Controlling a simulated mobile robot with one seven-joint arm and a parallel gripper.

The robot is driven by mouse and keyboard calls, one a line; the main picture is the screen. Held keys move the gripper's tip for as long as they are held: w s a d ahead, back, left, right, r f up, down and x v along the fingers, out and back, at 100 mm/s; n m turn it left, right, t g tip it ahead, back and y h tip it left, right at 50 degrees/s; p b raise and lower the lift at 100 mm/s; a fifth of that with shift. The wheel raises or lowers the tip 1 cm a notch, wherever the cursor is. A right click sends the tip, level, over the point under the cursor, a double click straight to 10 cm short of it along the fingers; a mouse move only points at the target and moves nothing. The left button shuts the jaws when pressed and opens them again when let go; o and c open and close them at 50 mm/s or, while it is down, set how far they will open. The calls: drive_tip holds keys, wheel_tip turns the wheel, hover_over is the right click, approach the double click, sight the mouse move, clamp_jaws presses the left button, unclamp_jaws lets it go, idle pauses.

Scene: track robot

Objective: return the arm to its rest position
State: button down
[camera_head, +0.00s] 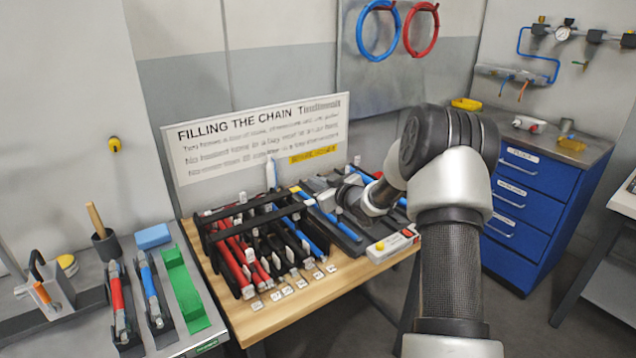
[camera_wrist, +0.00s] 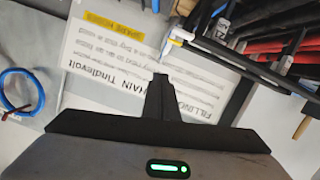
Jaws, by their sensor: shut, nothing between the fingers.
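My arm (camera_head: 447,225) rises in the right half of the head view and bends left at a black-banded joint. It reaches over the wooden table (camera_head: 322,303). My gripper (camera_wrist: 160,80) shows in the wrist view as black fingers drawn together, with nothing between them. Behind it in that view is the white sign, tilted in the picture. In the head view the gripper end is small and dark against the trays, so its fingers are hard to make out there.
A black rack (camera_head: 240,284) of red, black and blue tools stands on the table, left of my arm. The sign (camera_head: 258,140) stands behind it. A control box (camera_head: 392,245) is close beside my arm. A blue drawer cabinet (camera_head: 530,210) stands right.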

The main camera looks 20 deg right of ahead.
drive_tip(key=s+a+r+m+g+h, duration=0.1)
drive_tip(key=s+r+m+g+h, duration=0.15)
drive_tip(key=s+r, duration=0.6)
drive_tip(key=s+a+r+m+g+h, duration=0.1)
drive_tip(key=s+a+r+g+h, duration=0.15)
drive_tip(key=s+r, duration=0.6)
drive_tip(key=s+a+f+m+g, duration=0.1)
drive_tip(key=s+a, duration=0.1)
drive_tip(key=s, duration=0.9)
drive_tip(key=s+a+f+m+g+y, duration=0.1)
drive_tip(key=s+a+g, duration=0.15)
drive_tip(key=s, duration=0.75)
drive_tip(key=s+a+f+g, duration=0.1)
drive_tip(key=s+a, duration=0.1)
drive_tip(key=s, duration=0.9)
wheel_tip(320, 180, up, 11)
drive_tip(key=p, duration=1.2)
drive_tip(key=shift+a, duration=0.15)
drive_tip(key=shift+w, duration=0.1)
